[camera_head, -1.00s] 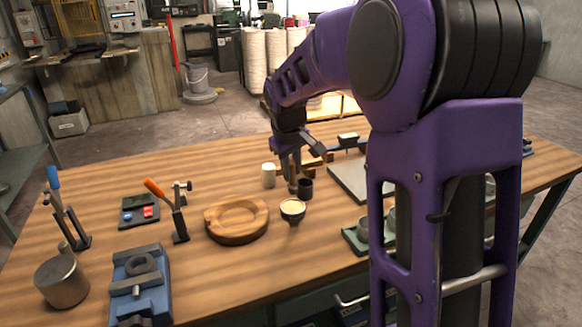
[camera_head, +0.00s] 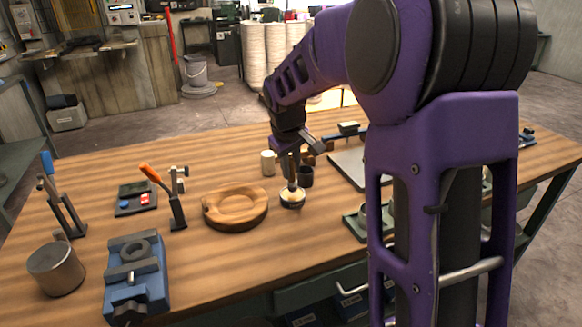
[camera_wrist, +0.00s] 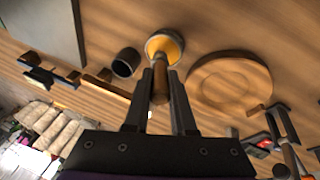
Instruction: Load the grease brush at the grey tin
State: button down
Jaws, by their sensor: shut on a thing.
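The small round grey tin (camera_head: 292,200) with pale yellow grease stands on the wooden table, right of the round wooden board. It also shows in the wrist view (camera_wrist: 158,38). My gripper (camera_head: 291,172) is shut on the grease brush (camera_wrist: 160,86), whose brown handle sits between the fingers. The brush points down over the tin, its lower end (camera_head: 292,186) at the tin's opening. I cannot tell how deep the bristles reach. My fingers stay above the tin's rim.
The round wooden board (camera_head: 236,207) is close on the left. A blue vise (camera_head: 137,277) and upright clamps stand further left. The table front of the tin is clear.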

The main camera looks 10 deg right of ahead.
jog(key=shift+f+b, duration=0.4)
jog(key=shift+f, duration=0.3)
dwell(1.3)
jog(key=shift+r, duration=0.1)
jog(key=shift+r+p, duration=2.75)
jog(key=shift+r, duration=0.7)
